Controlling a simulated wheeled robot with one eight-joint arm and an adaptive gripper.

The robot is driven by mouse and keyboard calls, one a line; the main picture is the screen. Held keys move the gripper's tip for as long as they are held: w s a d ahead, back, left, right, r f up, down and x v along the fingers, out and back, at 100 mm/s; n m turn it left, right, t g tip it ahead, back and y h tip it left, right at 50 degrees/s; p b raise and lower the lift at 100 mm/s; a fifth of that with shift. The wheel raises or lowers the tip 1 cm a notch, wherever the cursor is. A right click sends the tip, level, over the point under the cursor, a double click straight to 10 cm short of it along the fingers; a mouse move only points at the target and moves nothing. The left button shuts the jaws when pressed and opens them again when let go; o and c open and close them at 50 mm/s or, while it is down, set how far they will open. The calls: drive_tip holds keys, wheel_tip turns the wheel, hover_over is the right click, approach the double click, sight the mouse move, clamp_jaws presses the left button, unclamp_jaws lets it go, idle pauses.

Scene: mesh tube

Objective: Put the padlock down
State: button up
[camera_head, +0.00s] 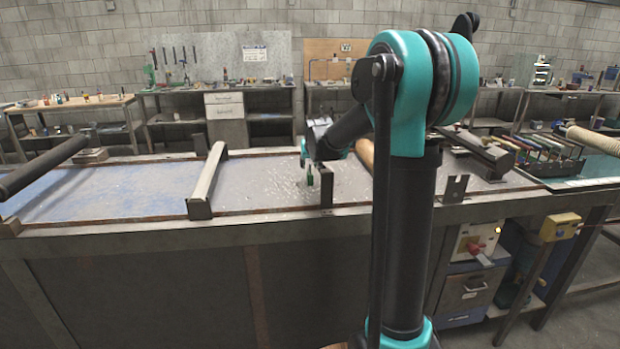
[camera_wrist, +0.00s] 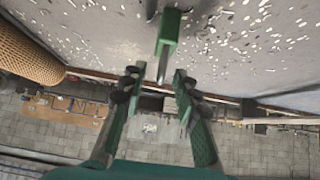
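The padlock, a green block with a metal shackle, is at the top middle of the wrist view (camera_wrist: 170,35). A small green shape on the worktable in the head view (camera_head: 309,176) appears to be the same padlock. My gripper (camera_wrist: 158,72) is open, with its two green-backed, dark-padded fingers apart. The shackle end shows between the fingertips with a gap on each side, and the green body lies beyond them. In the head view my gripper is small and partly hidden by my arm. I cannot tell whether the padlock touches the table.
The grey worktable (camera_head: 262,190) is strewn with small light shavings. A tan mesh tube (camera_wrist: 25,55) lies to the left in the wrist view. A dark upright post (camera_head: 326,188) stands close by at the table's front edge. A raised metal bar (camera_head: 207,178) crosses the table farther left.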

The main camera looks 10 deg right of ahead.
drive_tip(key=shift+w+f, duration=0.2)
drive_tip(key=shift+w, duration=0.05)
clamp_jaws()
idle(0.5)
